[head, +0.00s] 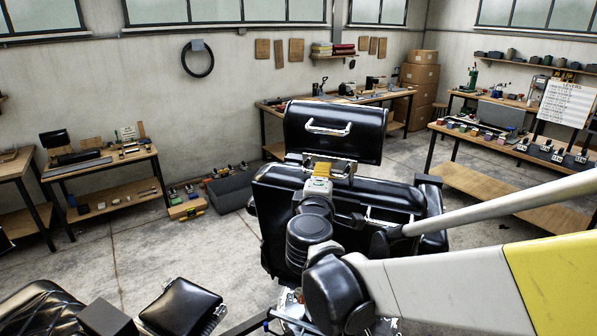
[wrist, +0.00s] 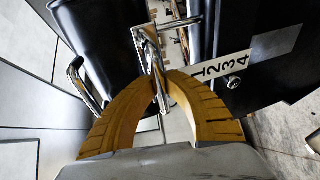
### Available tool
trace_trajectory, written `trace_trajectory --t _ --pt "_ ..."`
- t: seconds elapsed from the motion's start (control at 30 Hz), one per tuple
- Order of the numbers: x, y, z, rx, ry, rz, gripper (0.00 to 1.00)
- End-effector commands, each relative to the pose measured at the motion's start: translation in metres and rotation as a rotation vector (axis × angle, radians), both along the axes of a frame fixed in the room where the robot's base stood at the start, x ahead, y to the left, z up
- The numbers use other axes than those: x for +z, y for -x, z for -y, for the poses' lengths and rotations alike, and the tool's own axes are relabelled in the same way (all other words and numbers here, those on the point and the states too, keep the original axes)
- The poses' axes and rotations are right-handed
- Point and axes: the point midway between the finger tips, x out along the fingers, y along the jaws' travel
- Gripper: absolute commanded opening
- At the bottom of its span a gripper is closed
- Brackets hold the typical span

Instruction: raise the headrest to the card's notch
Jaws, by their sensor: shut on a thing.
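The headrest (head: 335,148) is a black padded block with a chrome handle (head: 328,128) on its face, standing above the chair back (head: 400,203) with a gap between. In the wrist view the headrest (wrist: 108,45) is at left. My gripper (head: 320,168) is at the chrome bracket under the headrest. In the wrist view its tan fingers (wrist: 163,88) are shut on a thin chrome bar (wrist: 149,45) beside the notched post. A white number strip (wrist: 262,48) marked 1 2 3 4 lies to the right. The card (head: 567,103), headed LEVERS, is at far right; its lines are too small to read.
A workbench (head: 510,150) with several levers and blocks is at right. Another bench (head: 100,165) stands at left. A dark box (head: 232,188) is on the floor behind the chair. A black footrest pad (head: 180,306) is at lower left.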

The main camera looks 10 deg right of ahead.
Motion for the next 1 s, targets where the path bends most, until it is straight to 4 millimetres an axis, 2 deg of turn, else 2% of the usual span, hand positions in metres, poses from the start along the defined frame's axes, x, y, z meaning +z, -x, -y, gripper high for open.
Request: trace_trajectory --t 0.07,0.1,0.17,0.47,0.57,0.67,1.0 --pt "0.000 0.000 0.000 0.001 0.001 0.001 0.00" --pt "0.000 0.000 0.000 0.001 0.001 0.001 0.20" --pt "0.000 0.000 0.000 0.001 0.001 0.000 0.36" --pt "-0.001 0.001 -0.001 0.001 0.000 0.000 0.36" --pt "-0.001 0.007 -0.003 0.002 0.000 0.000 0.36" --pt "0.000 0.022 -0.010 0.004 0.000 0.000 0.36" --pt "0.002 0.090 -0.037 0.005 0.000 0.000 0.36"
